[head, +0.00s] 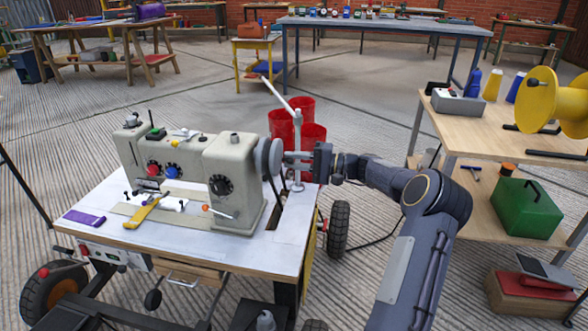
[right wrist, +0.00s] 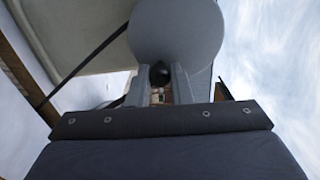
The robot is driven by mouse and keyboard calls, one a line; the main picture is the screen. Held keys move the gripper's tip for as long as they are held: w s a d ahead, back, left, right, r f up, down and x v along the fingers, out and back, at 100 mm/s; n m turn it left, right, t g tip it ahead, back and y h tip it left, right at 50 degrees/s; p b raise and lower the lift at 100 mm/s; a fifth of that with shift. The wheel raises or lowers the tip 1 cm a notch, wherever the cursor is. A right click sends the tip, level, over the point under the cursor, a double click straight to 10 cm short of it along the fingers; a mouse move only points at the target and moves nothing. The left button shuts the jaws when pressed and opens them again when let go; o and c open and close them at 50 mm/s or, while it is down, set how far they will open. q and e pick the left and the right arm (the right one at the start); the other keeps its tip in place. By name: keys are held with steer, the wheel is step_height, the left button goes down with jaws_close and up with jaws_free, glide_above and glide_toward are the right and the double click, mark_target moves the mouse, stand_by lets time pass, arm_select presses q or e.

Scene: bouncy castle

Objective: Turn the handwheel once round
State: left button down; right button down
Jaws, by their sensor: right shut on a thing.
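The handwheel (head: 264,153) is a grey disc on the right end of a cream sewing machine (head: 190,165). In the right wrist view the wheel (right wrist: 178,28) fills the top middle, with a small dark round knob (right wrist: 159,74) at its near edge. My right gripper (head: 292,160) reaches in from the right beside the wheel. In the right wrist view its two fingers (right wrist: 158,88) stand on either side of the knob and are shut on it. The gripper hides part of the wheel's right side in the head view. My left gripper is not in view.
The machine stands on a white-topped wheeled table (head: 110,235) with a purple item (head: 84,217) and a yellow tool (head: 145,210). A pale thread post (head: 296,140) rises right by my gripper. Red bins (head: 283,130) stand behind. A wooden shelf table (head: 490,125) is at right.

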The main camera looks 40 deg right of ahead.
steer(key=shift+d+r+n+b, duration=0.1)
steer(key=shift+n+b, duration=0.3)
steer(key=shift+n, duration=0.4)
steer(key=shift+w, duration=0.1)
steer(key=c, duration=1.3)
jaws_free()
steer(key=shift+r, duration=0.1)
steer(key=p+v, duration=0.2)
steer(key=v, duration=0.6)
steer(key=shift+p, duration=0.3)
